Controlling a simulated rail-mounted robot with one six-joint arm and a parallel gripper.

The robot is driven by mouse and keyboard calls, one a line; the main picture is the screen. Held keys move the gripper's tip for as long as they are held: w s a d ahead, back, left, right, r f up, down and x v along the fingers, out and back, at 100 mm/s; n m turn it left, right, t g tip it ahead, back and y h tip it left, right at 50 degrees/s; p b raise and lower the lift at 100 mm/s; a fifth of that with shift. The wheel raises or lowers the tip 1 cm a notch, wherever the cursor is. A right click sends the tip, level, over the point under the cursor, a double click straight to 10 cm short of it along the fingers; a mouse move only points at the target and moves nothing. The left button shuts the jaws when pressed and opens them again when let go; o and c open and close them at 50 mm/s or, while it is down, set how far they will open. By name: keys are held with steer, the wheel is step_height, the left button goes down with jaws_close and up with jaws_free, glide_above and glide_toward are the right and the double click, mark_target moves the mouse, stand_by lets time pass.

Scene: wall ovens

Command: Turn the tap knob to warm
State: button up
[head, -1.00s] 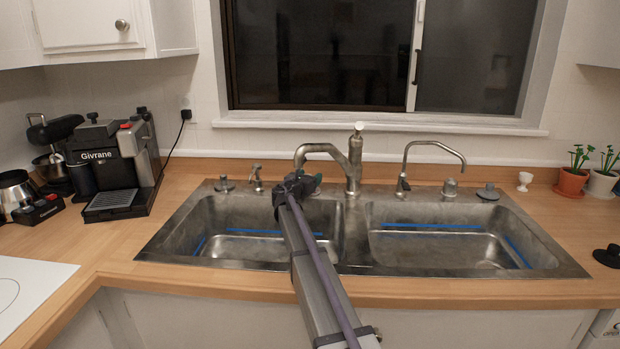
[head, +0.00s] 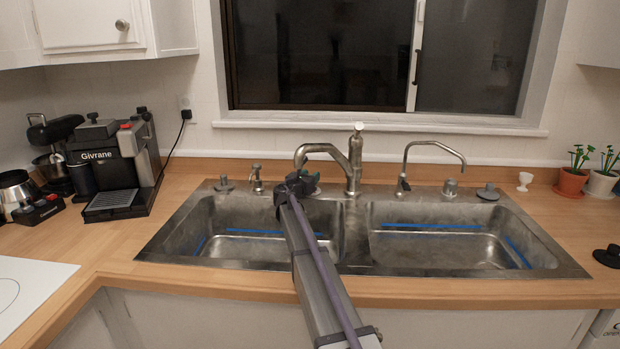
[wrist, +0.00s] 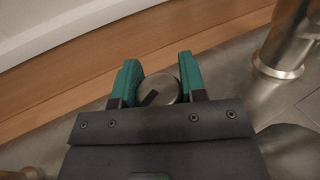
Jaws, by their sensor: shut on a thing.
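The tap knob (wrist: 160,90) is a round grey metal cap with a dark mark on its top, in the middle of the wrist view. My gripper (wrist: 159,80) has its two teal fingers on either side of the knob and is shut on it. In the head view my gripper (head: 305,183) is at the back rim of the sink, left of the main tap (head: 355,165). My own arm hides the knob there. The base of the main tap (wrist: 280,55) stands at the right of the wrist view.
The metal double sink (head: 354,255) lies below my arm. A soap pump (head: 256,178) stands to the left. A thin curved tap (head: 405,165) stands to the right. The window sill (head: 380,125) and wall rise behind the wooden counter.

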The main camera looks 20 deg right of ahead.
steer(key=shift+t, duration=0.3)
steer(key=n+t+y, duration=0.2)
steer(key=y, duration=0.1)
steer(key=shift+n+t, duration=0.3)
steer(key=shift+n, duration=0.1)
steer(key=n+t+y, duration=0.1)
steer(key=y, duration=0.1)
steer(key=n+t+y, duration=0.1)
steer(key=n+y, duration=0.1)
steer(key=n+t+y, duration=0.1)
steer(key=y, duration=0.1)
steer(key=shift+w+a+n+y, duration=0.25)
steer(key=shift+a+n+y, duration=0.05)
steer(key=shift+a, duration=0.05)
steer(key=n+y, duration=0.2)
steer(key=y, duration=0.1)
steer(key=n+y, duration=0.1)
steer(key=y, duration=0.1)
steer(key=shift+w+a+t, duration=0.1)
steer(key=shift+a+t, duration=0.15)
steer(key=shift+t, duration=0.15)
steer(key=shift+a+n+g+y, duration=0.15)
steer(key=shift+n+y, duration=0.65)
steer(key=shift+y, duration=0.35)
steer(key=shift+a+n+g+y, duration=0.1)
steer(key=shift+n+g+y, duration=0.05)
steer(key=shift+n+y, duration=0.85)
steer(key=shift+y, duration=0.25)
steer(key=o, duration=0.9)
